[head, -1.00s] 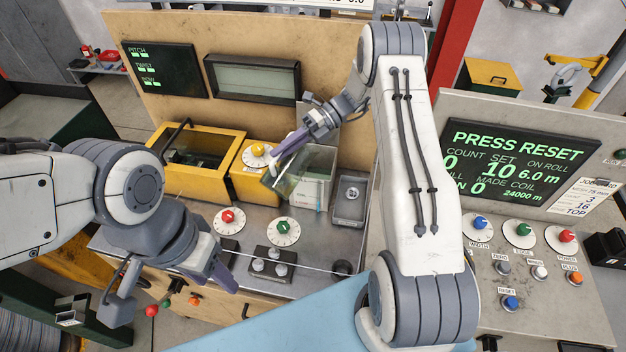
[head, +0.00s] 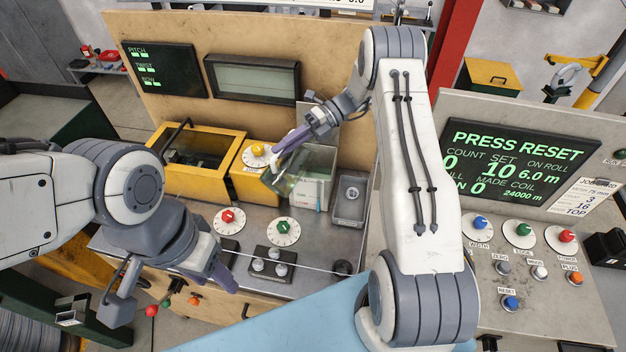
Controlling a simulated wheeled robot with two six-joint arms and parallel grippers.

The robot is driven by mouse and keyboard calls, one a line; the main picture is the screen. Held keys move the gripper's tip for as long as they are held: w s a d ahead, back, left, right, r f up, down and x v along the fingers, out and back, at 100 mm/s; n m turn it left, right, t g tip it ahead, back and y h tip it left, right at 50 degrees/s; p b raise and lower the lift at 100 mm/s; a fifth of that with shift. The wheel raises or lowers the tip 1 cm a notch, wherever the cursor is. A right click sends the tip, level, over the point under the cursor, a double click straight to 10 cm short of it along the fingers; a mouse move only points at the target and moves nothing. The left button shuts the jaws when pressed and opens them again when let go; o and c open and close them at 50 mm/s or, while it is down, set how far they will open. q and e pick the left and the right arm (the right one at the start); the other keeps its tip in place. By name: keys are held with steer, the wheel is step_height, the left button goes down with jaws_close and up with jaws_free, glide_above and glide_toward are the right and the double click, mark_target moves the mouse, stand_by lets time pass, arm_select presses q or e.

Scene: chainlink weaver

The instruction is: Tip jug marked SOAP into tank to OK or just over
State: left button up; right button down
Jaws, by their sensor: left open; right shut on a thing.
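My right gripper (head: 281,157) is shut on a clear jug (head: 281,181), which is tilted beside the tank. The jug's marking cannot be read at this size. The tank (head: 314,180) is a translucent box at the back of the bench, right of the yellow housing, and the jug overlaps its left side. A thin pale streak shows at the tank's front; I cannot tell whether it is liquid. My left gripper (head: 168,296) is open and empty above the front left of the bench.
A yellow guard box (head: 190,185) and a yellow dial housing (head: 250,185) stand left of the tank. A small metal tray (head: 350,203) is on its right. Red (head: 229,217) and green (head: 283,230) dials lie in front. A control panel (head: 520,170) reads PRESS RESET.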

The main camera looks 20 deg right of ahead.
steer(key=shift+r, duration=0.1)
steer(key=shift+w+d+r+y, duration=0.2)
steer(key=shift+d+y, duration=0.05)
steer(key=shift+y, duration=0.05)
steer(key=shift+d, duration=0.1)
stand_by(0.7)
steer(key=shift+w+d+r+g+y, duration=0.15)
steer(key=shift+d+r+g+y, duration=0.05)
steer(key=shift+r+g+y, duration=0.1)
stand_by(0.5)
steer(key=shift+w+d+r+m, duration=0.2)
steer(key=shift+d+r+m, duration=0.05)
steer(key=shift+m, duration=0.05)
steer(key=shift+d+y, duration=0.1)
steer(key=shift+y, duration=0.2)
